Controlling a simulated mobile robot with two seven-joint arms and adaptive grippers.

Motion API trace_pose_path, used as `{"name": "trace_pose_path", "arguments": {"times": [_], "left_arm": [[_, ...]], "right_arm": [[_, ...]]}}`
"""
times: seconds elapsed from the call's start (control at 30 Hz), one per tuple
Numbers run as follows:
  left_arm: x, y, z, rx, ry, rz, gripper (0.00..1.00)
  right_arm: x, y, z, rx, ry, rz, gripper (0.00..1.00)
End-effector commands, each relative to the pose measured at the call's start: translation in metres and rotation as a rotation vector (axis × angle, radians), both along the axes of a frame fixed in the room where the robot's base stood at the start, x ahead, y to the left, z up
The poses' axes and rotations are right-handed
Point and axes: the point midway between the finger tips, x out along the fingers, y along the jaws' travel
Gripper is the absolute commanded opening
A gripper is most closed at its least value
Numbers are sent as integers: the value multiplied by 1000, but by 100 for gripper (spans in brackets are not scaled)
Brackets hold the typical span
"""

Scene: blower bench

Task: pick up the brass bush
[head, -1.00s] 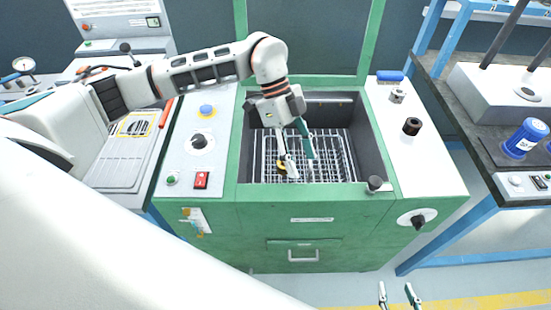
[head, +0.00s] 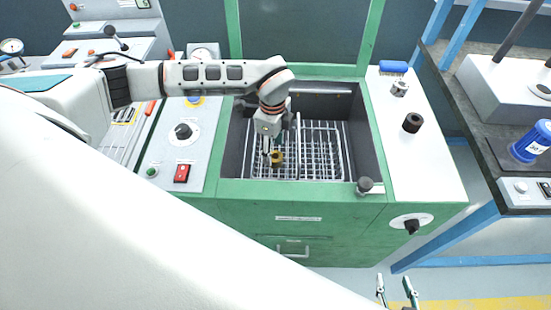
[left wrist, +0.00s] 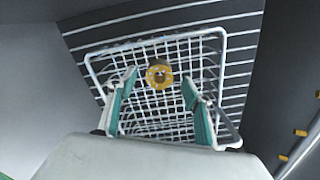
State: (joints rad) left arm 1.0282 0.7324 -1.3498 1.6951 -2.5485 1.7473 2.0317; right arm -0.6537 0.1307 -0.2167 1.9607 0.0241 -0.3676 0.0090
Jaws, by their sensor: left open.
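The brass bush (head: 277,158) is a small yellow-brass ring with a dark centre, in the wire basket inside the green bench's well. In the left wrist view the bush (left wrist: 159,74) shows against the white mesh, just ahead of and roughly centred between my fingertips. My left gripper (head: 268,151) points down into the well, right over the bush. In the left wrist view this gripper (left wrist: 159,82) is open, its two teal-edged fingers on either side with nothing held. My right gripper (head: 393,281) is at the bottom edge with its fingertips apart; the rest is cut off.
The white wire basket (head: 325,168) sits between dark well walls, with a green rim (head: 300,192) in front. A dark knob (head: 365,185) stands at the rim's front right corner. A dark ring (head: 412,122) and a blue brush (head: 393,67) lie on the right white top.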

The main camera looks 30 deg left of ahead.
Motion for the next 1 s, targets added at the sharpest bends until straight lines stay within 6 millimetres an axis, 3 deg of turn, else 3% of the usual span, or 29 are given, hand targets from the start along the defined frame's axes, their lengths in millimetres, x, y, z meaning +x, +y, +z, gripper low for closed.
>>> {"name": "trace_pose_path", "arguments": {"times": [0.23,0.5,0.57,0.7,1.0], "left_arm": [[-1,-2,-37,0,4,0,50],[0,-2,-41,-1,1,-1,50],[0,-2,-41,-1,1,-1,37],[0,-1,-41,-1,1,-1,2],[0,-2,-40,-1,0,-1,0]], "right_arm": [[1,-3,-4,-7,-1,1,40],[4,-5,-1,-10,-8,1,40],[4,-5,-1,-10,-9,2,40],[4,-5,-1,-10,-8,2,40],[4,-5,-2,-12,-7,2,40]]}}
